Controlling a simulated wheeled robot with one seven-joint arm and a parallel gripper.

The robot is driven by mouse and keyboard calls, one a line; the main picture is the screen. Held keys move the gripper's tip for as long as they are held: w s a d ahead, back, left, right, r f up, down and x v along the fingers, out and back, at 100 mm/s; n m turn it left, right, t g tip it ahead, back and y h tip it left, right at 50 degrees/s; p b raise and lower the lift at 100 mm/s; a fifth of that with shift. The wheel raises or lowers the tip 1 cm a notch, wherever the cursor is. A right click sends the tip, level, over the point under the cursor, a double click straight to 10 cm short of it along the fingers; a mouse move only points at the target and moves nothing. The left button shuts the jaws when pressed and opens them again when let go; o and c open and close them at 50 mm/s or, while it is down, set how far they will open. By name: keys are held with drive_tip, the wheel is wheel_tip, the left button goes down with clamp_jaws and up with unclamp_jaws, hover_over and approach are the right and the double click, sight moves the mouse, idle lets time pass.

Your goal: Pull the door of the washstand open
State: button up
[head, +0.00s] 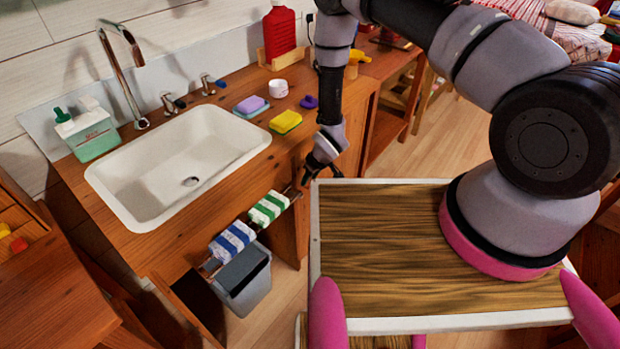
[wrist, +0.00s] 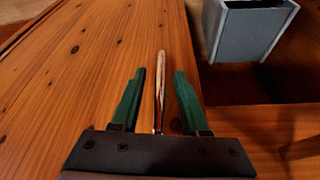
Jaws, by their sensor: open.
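The wooden washstand (head: 212,235) with a white sink stands at left in the head view. In the wrist view, a broad wooden panel (wrist: 75,85), seemingly its door, fills the left and middle. A slim metal bar handle (wrist: 161,60) on it lies between the two green fingers of my gripper (wrist: 159,78). The fingers are open, one on each side of the bar, with visible gaps. In the head view my gripper (head: 320,166) is at the washstand's front right, below the counter edge. The door's handle is hard to make out there. I see no clear opening gap at the door.
A grey bin (head: 243,278) stands under the counter, and also shows in the wrist view (wrist: 249,28). Striped towels (head: 268,208) hang on a front rail. Soap, sponges and a red bottle (head: 280,32) are on the counter. Floor (head: 440,135) shows beyond the washstand.

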clamp_jaws()
idle(1.4)
